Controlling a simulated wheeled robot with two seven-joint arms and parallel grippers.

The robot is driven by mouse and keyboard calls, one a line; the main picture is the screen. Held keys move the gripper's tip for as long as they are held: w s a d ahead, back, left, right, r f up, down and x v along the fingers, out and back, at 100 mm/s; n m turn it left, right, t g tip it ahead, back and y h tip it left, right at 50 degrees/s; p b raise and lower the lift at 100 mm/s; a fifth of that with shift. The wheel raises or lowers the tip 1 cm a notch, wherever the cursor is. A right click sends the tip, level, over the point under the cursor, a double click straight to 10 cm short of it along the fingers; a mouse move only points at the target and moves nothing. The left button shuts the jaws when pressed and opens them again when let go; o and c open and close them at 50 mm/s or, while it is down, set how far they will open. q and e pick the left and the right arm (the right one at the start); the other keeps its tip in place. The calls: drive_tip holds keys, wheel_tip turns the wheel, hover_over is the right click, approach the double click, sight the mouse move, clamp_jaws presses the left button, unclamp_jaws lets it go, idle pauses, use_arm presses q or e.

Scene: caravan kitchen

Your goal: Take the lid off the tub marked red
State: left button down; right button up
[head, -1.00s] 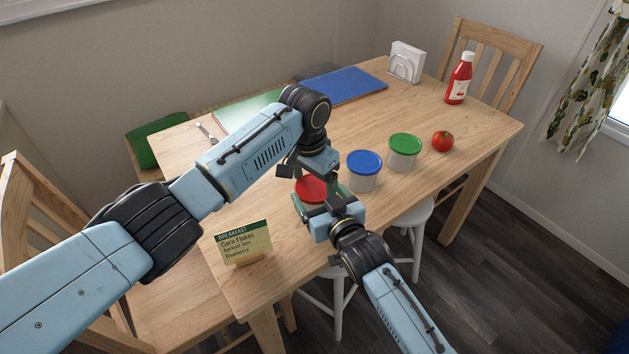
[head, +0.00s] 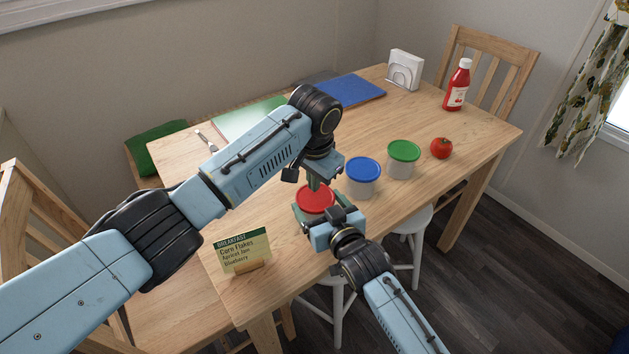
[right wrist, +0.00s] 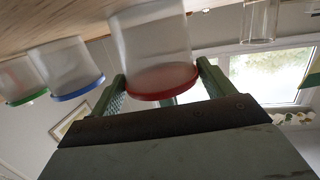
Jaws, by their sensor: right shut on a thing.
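The red-lidded tub shows its red lid (head: 316,198) in the head view. Its pale body is mostly hidden there, but in the right wrist view the clear whitish tub (right wrist: 150,45) appears with the red lid (right wrist: 163,82) on it. My right gripper (head: 318,207) has its green fingers on either side of this tub, shut on it from the near side. My left gripper (head: 316,184) points down just above the red lid. A green finger shows close over the lid; whether it touches, and how far the jaws are apart, I cannot tell.
A blue-lidded tub (head: 362,178) and a green-lidded tub (head: 402,160) stand just right of my grippers. A tomato (head: 441,148), a ketchup bottle (head: 457,86) and a napkin holder (head: 404,70) are farther right. A breakfast card (head: 244,251) stands at the front left.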

sight(309, 201)
drive_tip(key=shift+a, duration=0.1)
idle(0.4)
use_arm(q)
drive_tip(key=shift+r, duration=0.15)
drive_tip(key=shift+r+g+h, duration=0.5)
drive_tip(key=c, duration=2.2)
unclamp_jaws()
drive_tip(key=c, duration=1.7)
unclamp_jaws()
wheel_tip(309, 201, up, 12)
drive_tip(key=s+a, duration=0.1)
use_arm(e)
drive_tip(key=o, duration=1.3)
